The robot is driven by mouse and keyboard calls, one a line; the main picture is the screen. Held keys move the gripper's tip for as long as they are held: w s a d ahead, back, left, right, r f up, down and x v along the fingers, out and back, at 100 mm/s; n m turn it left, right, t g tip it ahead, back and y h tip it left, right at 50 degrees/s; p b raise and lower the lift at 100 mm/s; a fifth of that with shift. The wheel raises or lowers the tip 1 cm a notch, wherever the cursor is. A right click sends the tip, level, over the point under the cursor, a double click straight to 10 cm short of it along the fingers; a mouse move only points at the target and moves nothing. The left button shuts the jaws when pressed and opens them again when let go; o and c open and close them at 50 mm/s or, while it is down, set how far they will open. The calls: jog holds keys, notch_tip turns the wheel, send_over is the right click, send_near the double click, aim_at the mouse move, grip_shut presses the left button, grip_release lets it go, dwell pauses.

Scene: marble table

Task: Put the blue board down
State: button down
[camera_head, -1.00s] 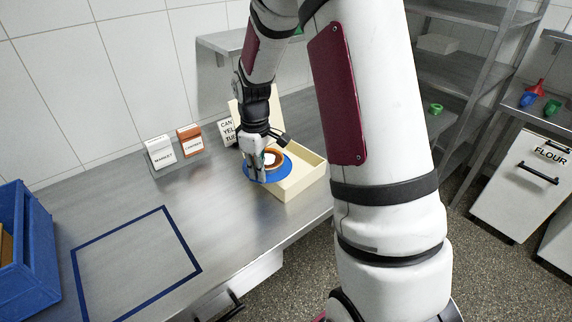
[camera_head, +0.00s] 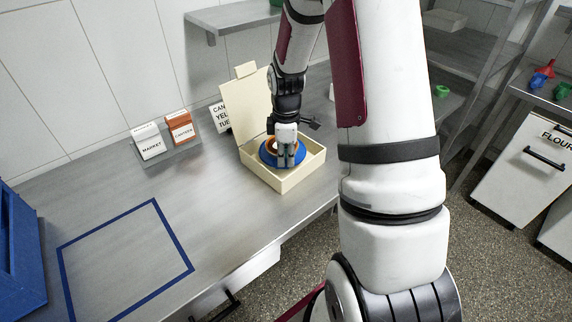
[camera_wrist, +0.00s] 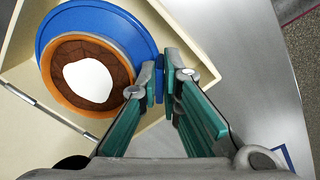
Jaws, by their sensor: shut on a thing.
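The round blue board (camera_head: 299,158) carries a round orange-rimmed tart with a brown filling and a white patch (camera_wrist: 120,68). My gripper (camera_head: 285,160) points down and is shut on the board's edge, which also shows in the wrist view (camera_wrist: 100,16). The board looks level, within the outline of an open cream box (camera_head: 268,178) with its lid (camera_head: 246,108) raised at the back. I cannot tell whether the board touches the box floor or hangs just above it. My fingers hide part of the board and tart in the head view.
White and orange cartons labelled MARKET (camera_head: 149,146) and CANTEEN (camera_head: 180,131) stand left of the box, beside a lettered sign (camera_head: 219,118). A blue-outlined square (camera_head: 180,236) on the metal table is empty. A blue crate (camera_head: 20,255) stands at the left edge.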

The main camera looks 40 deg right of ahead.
jog(key=shift+f, duration=1.65)
jog(key=shift+f, duration=0.1)
jog(key=c, duration=2)
grip_release()
jog(key=shift+c, duration=0.2)
